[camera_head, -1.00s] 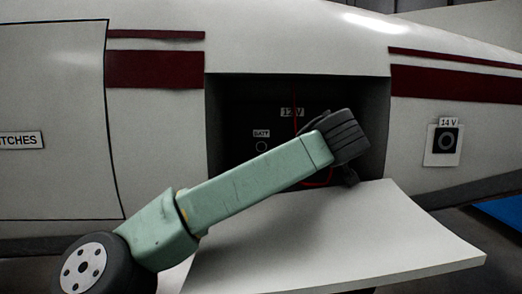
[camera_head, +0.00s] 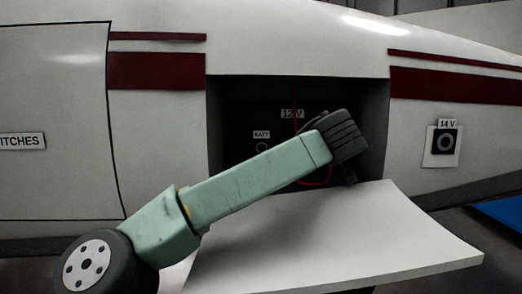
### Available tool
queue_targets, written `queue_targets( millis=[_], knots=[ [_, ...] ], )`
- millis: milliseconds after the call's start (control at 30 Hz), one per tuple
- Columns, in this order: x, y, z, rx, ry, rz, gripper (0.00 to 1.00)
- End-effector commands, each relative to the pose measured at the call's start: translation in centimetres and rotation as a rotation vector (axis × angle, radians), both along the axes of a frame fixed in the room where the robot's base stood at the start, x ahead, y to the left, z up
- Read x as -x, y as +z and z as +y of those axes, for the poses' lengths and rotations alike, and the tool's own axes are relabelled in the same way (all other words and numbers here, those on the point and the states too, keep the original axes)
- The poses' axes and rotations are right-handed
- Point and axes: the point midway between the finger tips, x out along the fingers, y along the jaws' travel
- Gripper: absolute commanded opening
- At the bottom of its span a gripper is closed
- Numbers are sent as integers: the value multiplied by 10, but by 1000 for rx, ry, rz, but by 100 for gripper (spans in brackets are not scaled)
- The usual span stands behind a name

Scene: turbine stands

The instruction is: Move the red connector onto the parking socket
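My gripper (camera_head: 345,170) reaches into the dark open bay in the white fuselage. My arm and the dark wrist part hide most of it, and its fingers cannot be made out. A thin red cable (camera_head: 318,184) hangs in the bay and curves behind my arm. The red connector itself is not visible; the wrist may hide it. A round socket (camera_head: 262,147) under a "BATT" label is on the bay's back wall, left of the wrist. I cannot tell which socket is the parking socket.
A white open flap (camera_head: 340,240) juts out below the bay, under my arm. A closed panel (camera_head: 55,110) with a partly cut "...TCHES" label is at left.

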Motion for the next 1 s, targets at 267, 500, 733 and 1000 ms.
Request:
queue_targets(
  millis=[267, 500, 733, 1000],
  knots=[
    [-6, -5, 5, -8, 11, -1, 43],
    [-6, -6, 4, -8, 11, 2, 50],
    [-5, -7, 4, -9, 9, 4, 57],
    [-4, -8, 4, -10, 8, 5, 57]
  ],
)
